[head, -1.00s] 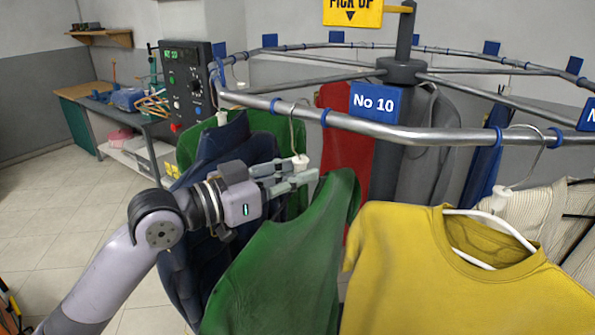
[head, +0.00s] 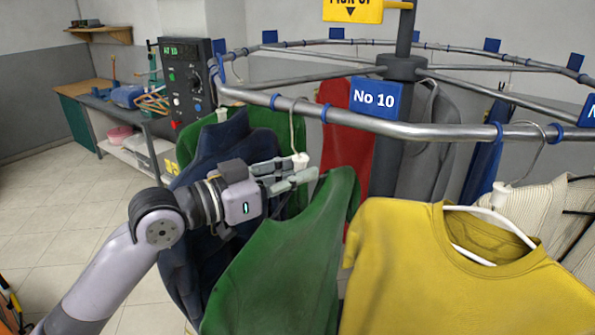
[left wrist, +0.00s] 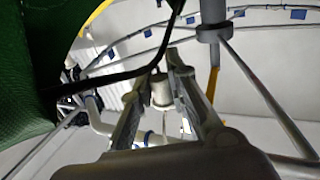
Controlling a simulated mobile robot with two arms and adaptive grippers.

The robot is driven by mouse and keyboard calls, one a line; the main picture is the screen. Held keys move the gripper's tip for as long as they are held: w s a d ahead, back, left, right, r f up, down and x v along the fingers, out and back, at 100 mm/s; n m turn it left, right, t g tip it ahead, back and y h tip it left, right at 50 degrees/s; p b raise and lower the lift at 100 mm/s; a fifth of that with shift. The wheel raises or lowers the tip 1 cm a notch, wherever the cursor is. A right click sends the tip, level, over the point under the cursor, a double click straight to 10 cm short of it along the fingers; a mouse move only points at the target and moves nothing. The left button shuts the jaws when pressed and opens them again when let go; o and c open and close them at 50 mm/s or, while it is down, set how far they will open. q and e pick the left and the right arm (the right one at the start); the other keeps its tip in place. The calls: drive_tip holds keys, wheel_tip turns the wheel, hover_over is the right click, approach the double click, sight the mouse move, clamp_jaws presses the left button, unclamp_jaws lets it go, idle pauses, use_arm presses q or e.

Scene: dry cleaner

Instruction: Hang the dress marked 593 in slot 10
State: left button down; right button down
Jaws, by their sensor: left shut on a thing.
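A green garment (head: 285,255) hangs from a hanger below the front of the rail. No 593 mark is readable on it, and I cannot tell if it is the dress. My left gripper (head: 294,172) is shut on the hanger's white neck (head: 300,160), which also shows between the fingers in the left wrist view (left wrist: 160,90). The hook (head: 292,125) reaches up to the rail between two blue rings, left of the blue No 10 sign (head: 375,98). I cannot tell whether it bears on the rail. My right gripper is not in view.
A yellow shirt (head: 450,270) hangs close on the right, a dark blue garment (head: 215,150) behind my gripper on the left. The round rail (head: 430,131) crosses in front. A control box (head: 187,85) stands at the back left.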

use_arm(q)
drive_tip(key=c, duration=1.5)
unclamp_jaws()
drive_tip(key=v, duration=1.2)
drive_tip(key=shift+a, duration=0.1)
drive_tip(key=s+a+b, duration=0.3)
drive_tip(key=s+b, duration=0.1)
drive_tip(key=b, duration=0.1)
drive_tip(key=s+a+b, duration=0.3)
drive_tip(key=s+b, duration=0.1)
drive_tip(key=b, duration=0.2)
drive_tip(key=s+a+b, duration=0.3)
drive_tip(key=s+b, duration=0.2)
drive_tip(key=shift+a, duration=0.15)
